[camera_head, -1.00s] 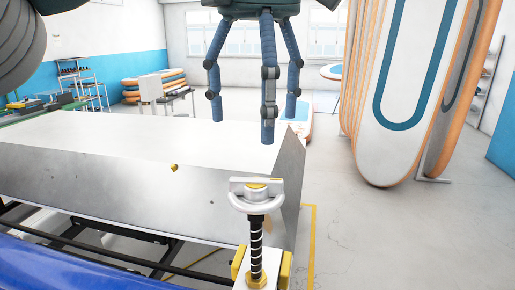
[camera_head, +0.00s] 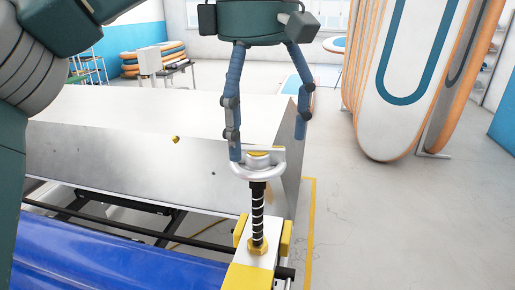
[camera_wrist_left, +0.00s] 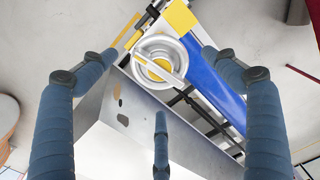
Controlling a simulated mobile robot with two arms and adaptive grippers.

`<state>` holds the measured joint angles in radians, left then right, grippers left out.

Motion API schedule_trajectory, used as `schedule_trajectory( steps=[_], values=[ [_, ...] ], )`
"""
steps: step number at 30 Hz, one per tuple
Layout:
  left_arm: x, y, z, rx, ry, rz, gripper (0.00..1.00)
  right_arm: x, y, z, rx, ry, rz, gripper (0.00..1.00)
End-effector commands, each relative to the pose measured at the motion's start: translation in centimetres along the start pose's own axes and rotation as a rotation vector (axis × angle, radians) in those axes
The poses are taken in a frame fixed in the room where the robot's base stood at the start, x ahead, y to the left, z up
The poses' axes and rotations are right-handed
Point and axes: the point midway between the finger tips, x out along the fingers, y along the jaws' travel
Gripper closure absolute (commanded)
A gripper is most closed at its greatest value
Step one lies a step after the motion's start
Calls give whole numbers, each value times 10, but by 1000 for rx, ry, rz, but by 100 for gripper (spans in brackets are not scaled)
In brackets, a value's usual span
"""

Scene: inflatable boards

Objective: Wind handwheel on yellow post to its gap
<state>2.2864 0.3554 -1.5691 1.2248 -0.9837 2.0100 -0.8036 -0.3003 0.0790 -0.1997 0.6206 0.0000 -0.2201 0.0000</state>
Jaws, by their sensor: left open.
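The silver handwheel (camera_head: 272,175) has a crossbar and a yellow hub. It sits atop a black threaded screw (camera_head: 257,212) rising from the yellow post (camera_head: 250,278). A bare length of screw shows between wheel and post. My left gripper (camera_head: 268,145) is open above the wheel, fingers pointing down. One fingertip overlaps the wheel's left edge in the head view; I cannot tell if it touches. In the left wrist view the handwheel (camera_wrist_left: 140,66) lies between the two upper fingers, with the third finger below it. My right gripper is out of view.
A grey metal box-like bench (camera_head: 110,150) stands behind and left of the post. A blue roll (camera_head: 110,255) lies at the front left. Upright boards (camera_head: 415,80) stand at the back right. The floor to the right of the post is clear.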

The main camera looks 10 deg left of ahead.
Motion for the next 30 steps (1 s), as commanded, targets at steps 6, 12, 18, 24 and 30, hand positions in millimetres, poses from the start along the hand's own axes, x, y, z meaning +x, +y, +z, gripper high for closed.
schedule_trajectory(
  steps=[6, 12, 18, 24, 30],
  values=[
    [29, 0, 0, 1, -1, -2, 13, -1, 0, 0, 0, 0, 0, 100],
    [37, 0, 0, -2, -1, 2, 13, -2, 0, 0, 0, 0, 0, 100],
    [37, 0, 0, -2, -1, 2, 13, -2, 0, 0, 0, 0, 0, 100],
    [37, 0, 0, -2, -1, 1, 47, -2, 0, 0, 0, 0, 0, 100],
    [37, 0, 0, -4, 0, 1, 58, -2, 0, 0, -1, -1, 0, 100]
  ],
)
